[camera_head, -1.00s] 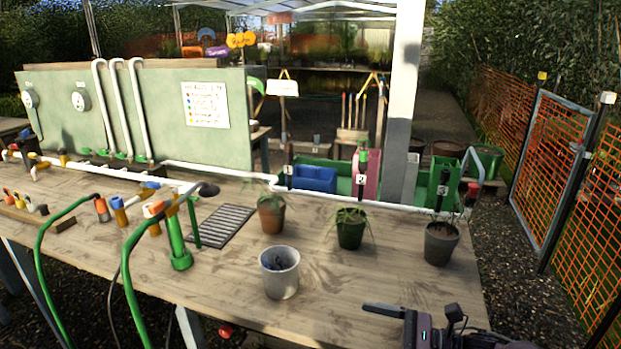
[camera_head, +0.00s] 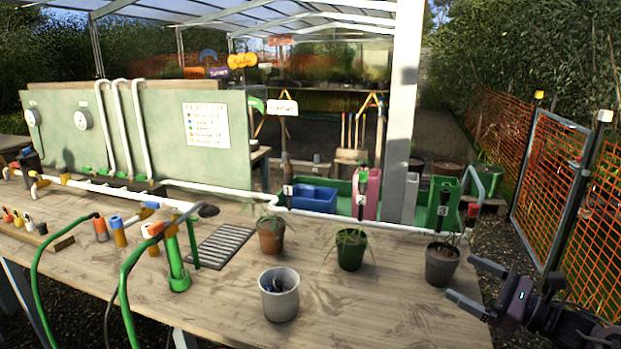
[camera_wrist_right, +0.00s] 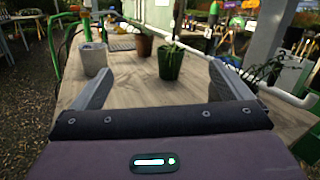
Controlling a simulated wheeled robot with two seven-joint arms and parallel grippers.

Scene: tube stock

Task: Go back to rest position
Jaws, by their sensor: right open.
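My right gripper (camera_head: 470,285) is at the right edge of the wooden table in the head view, beside and in front of the grey pot with a plant. It is open and empty. In the right wrist view, its two fingers (camera_wrist_right: 165,90) stand wide apart with only the bare tabletop between them, and a green pot farther off. My left gripper is in neither view.
The table (camera_head: 340,318) carries a grey cup (camera_head: 279,297), a brown pot (camera_head: 271,238), a green pot (camera_head: 350,252) and a grey pot (camera_head: 440,266). Pipes and a green hose (camera_head: 125,290) stand left. An orange mesh fence (camera_head: 545,180) is at right.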

